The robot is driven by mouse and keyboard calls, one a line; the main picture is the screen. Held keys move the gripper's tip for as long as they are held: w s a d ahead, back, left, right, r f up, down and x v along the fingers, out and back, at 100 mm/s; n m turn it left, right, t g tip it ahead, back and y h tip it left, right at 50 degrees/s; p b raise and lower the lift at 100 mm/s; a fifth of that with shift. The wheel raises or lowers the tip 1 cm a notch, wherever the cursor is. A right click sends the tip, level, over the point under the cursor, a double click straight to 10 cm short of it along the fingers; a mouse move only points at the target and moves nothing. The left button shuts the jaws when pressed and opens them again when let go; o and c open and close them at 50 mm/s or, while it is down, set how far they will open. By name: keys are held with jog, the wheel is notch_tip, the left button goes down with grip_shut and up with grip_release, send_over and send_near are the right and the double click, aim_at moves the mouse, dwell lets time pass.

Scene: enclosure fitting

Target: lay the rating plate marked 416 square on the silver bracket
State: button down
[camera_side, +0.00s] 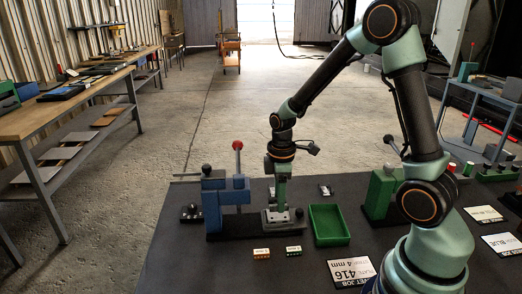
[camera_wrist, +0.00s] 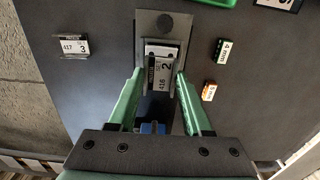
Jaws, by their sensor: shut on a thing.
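My gripper (camera_wrist: 162,62) is shut on the rating plate marked 416 (camera_wrist: 160,78), which sits between the two fingers in the wrist view. The plate lies over the silver bracket (camera_wrist: 148,22) and looks roughly in line with it. I cannot tell whether it touches the bracket or hangs just above. In the side view my gripper (camera_side: 281,206) points straight down over the bracket (camera_side: 284,226), and the plate is too small to make out there. A second plate marked 417 (camera_wrist: 73,46) lies apart on the dark table; it also shows in the side view (camera_side: 325,190).
A blue clamp with a red-knobbed lever (camera_side: 226,193) stands left of the bracket. A green tray (camera_side: 328,240) is to the right.

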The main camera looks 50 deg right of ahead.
jog(key=shift+f, duration=1.25)
jog(key=shift+c, duration=1.3)
grip_release()
jog(key=shift+r, duration=0.1)
notch_tip(320, 180, up, 12)
jog(key=shift+a, duration=0.1)
jog(key=s+a+r+m+t, duration=0.5)
jog(key=s+a+r+m, duration=0.2)
jog(key=r+m, duration=0.1)
jog(key=shift+s+r+m+t, duration=0.2)
jog(key=shift+m+t, duration=0.1)
jog(key=shift+m, duration=0.2)
